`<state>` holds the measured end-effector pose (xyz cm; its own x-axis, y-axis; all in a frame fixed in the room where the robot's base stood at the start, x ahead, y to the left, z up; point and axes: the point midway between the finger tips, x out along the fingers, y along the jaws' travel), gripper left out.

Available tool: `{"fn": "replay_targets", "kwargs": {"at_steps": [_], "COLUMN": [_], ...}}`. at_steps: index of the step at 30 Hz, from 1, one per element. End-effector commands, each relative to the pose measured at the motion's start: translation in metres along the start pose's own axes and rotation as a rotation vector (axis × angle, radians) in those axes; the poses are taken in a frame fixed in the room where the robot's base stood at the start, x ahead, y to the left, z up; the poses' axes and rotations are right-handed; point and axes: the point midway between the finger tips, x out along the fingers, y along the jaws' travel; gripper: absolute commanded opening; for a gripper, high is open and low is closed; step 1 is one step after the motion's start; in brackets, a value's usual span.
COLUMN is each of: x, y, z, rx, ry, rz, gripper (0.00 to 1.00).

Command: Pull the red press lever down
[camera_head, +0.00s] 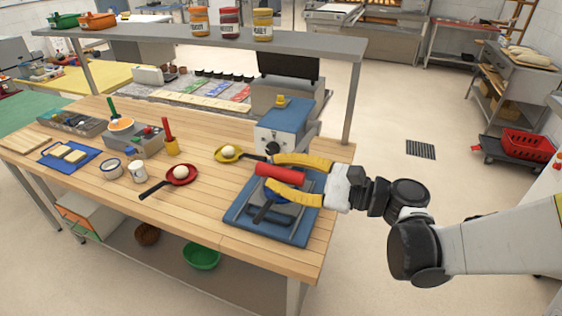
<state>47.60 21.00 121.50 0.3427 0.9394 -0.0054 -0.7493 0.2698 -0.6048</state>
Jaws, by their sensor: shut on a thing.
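The red press lever (281,174) is a thick red handle in front of the blue press (284,124), low over the press's grey-blue base plate (242,222). It tilts slightly, lower at its right end. My gripper (265,177) reaches in from the right. Its two yellow fingers lie one above and one below the red handle and are shut on it. A dark bar and a round blue part lie under the lower finger on the base. The link between the handle and the press is partly hidden by my upper finger.
A yellow pan (229,154) and a red pan (181,175), each with a pale ball, sit left of the press. A grey overhead shelf (180,41) with jars spans the wooden table (215,212).

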Motion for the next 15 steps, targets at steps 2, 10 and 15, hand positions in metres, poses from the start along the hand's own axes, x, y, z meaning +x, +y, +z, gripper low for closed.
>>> {"fn": "replay_targets", "kwargs": {"at_steps": [2, 10, 15], "x": [0.0, 0.0, 0.0], "y": [0.022, 0.056, 0.066], "z": [-0.022, -0.064, -0.082], "rx": [-0.061, -0.253, -0.261], "ry": [-0.002, -0.002, -0.001], "rz": [0.0, -0.001, -0.002], "gripper": [0.0, 0.0, 0.0]}}
